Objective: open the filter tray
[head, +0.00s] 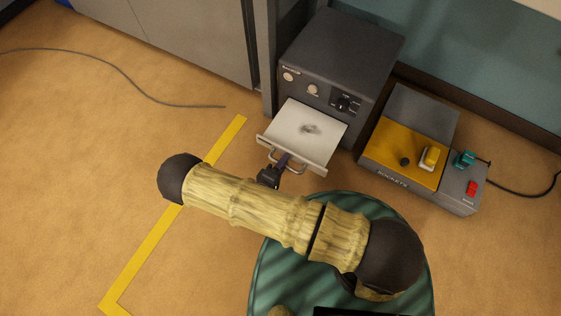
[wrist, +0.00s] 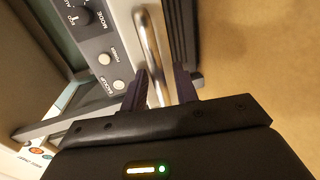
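The filter tray (head: 318,127) is a pale, shallow drawer sticking well out of the front of a dark grey machine (head: 345,50). A dark grey patch lies on its floor. Its metal bar handle (head: 291,166) is on the front edge, and it also shows in the wrist view (wrist: 149,45). My gripper (head: 277,167) is at this handle. In the wrist view my gripper's two dark fingers (wrist: 161,85) stand apart on either side of the bar, with a visible gap beside it, so it looks open around the handle. Exact contact is hard to tell.
A yellow and grey box (head: 407,150) with switches stands right of the machine. Grey cabinets (head: 190,35) are at the upper left. A cable (head: 130,80) and yellow tape (head: 160,233) lie on the floor.

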